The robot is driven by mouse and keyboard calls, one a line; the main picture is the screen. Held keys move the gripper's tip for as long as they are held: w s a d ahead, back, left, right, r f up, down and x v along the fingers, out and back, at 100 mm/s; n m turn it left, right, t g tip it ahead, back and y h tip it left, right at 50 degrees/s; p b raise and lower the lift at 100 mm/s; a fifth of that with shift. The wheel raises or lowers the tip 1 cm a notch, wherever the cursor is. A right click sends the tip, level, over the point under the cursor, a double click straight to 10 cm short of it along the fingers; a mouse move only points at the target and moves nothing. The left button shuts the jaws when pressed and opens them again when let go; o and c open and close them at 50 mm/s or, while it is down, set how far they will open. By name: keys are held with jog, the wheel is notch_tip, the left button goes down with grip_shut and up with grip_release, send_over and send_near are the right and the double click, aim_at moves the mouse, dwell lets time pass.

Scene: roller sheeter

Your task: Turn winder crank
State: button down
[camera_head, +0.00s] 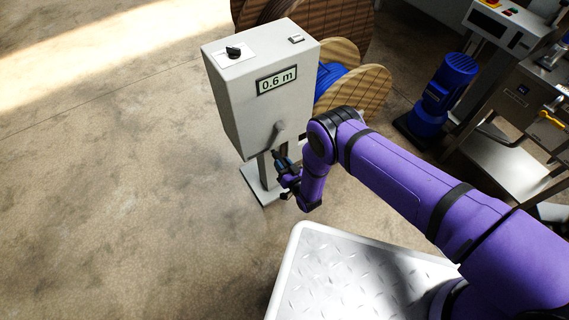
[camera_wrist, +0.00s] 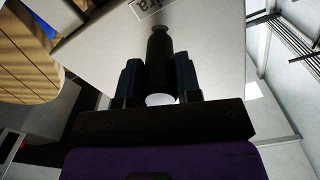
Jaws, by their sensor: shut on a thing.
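The winder (camera_head: 255,105) is a pale grey box on a post, with a display reading "0.6 m". Its crank arm (camera_head: 277,131) shows as a short grey lever low on the front face. My gripper (camera_head: 281,162) is at the lower front of the box, at the end of my purple arm. In the wrist view, my gripper (camera_wrist: 160,85) has its two dark fingers on either side of the dark crank handle (camera_wrist: 160,55) and is shut on it. In the head view the handle is mostly hidden by my gripper.
Wooden spools (camera_head: 362,88) with blue material stand behind the winder. A blue motor (camera_head: 446,90) and a metal machine (camera_head: 520,110) are at the right. The winder's base plate (camera_head: 254,184) rests on the floor. Open concrete floor (camera_head: 110,200) lies to the left.

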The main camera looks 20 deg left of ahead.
jog(key=shift+s+a+r+m, duration=0.45)
jog(key=shift+s+r+m, duration=0.05)
jog(key=shift+m, duration=0.3)
notch_tip(320, 180, up, 13)
jog(key=s+a+m, duration=0.2)
jog(key=s+m, duration=0.1)
jog(key=m, duration=1.2)
jog(key=w+d+r+m, duration=0.3)
jog(key=w+r+m, duration=0.1)
jog(key=r+m, duration=0.1)
jog(key=shift+w+d+r+m, duration=0.3)
jog(key=shift+w+m, duration=0.1)
jog(key=shift+m, duration=0.1)
jog(key=c, duration=0.8)
grip_release()
jog(key=v, duration=1)
jog(key=shift+s+d, duration=0.2)
jog(key=shift+d, duration=0.1)
